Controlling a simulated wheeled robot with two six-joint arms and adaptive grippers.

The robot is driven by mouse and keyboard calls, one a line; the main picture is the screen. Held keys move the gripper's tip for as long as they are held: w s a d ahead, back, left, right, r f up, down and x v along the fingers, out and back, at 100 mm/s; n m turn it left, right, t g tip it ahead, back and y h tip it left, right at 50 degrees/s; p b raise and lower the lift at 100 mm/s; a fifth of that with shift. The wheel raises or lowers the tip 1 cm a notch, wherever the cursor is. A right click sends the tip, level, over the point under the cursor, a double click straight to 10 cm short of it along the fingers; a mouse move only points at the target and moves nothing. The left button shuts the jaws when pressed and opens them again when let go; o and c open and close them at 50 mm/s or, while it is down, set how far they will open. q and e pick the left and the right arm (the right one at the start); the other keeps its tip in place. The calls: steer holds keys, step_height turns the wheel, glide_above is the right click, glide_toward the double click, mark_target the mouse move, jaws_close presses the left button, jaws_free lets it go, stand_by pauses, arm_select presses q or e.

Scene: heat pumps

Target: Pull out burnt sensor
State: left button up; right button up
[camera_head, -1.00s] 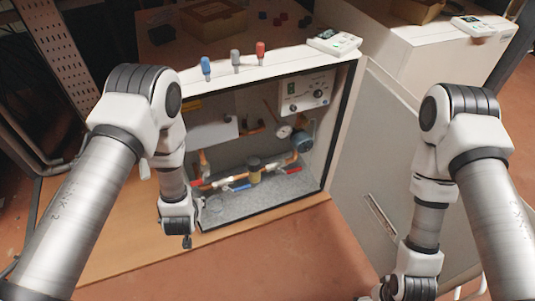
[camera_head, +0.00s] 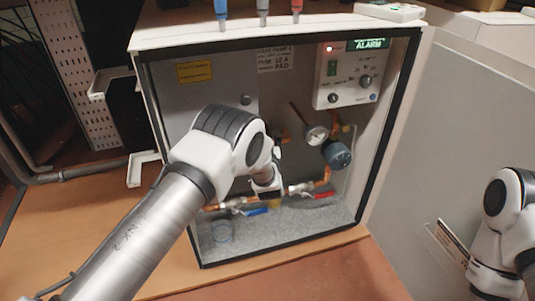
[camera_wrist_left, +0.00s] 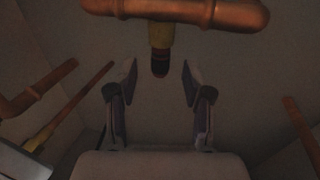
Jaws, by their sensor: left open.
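My left arm reaches into the open heat pump cabinet (camera_head: 345,232) in the head view. My left gripper (camera_wrist_left: 158,85) is open and empty in the left wrist view. A dark-tipped sensor (camera_wrist_left: 160,64) sticks out of a brass fitting (camera_wrist_left: 160,36) on a copper pipe (camera_wrist_left: 185,10). Its tip lies just ahead of and between the two spread fingertips, with a gap on both sides. The view is too dim to tell whether it is burnt. In the head view my arm hides the sensor and the fingers. My right gripper is out of view.
A control box (camera_head: 347,78) with a lit alarm display, a gauge (camera_head: 316,135) and a blue-grey round device (camera_head: 337,154) sit right of my arm. Red (camera_head: 318,195) and blue (camera_head: 257,211) valve handles lie low. More copper pipes (camera_wrist_left: 40,88) flank the gripper.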

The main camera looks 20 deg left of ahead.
arm_select(q)
steer(key=shift+b+x, duration=0.35)
steer(key=shift+x, duration=0.85)
jaws_close()
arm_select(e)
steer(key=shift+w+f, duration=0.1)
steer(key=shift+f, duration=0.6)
arm_select(q)
steer(key=shift+r, duration=0.1)
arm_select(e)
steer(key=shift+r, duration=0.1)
arm_select(q)
step_height(320, 180, up, 3)
steer(key=p, duration=0.2)
steer(key=shift+p, duration=0.4)
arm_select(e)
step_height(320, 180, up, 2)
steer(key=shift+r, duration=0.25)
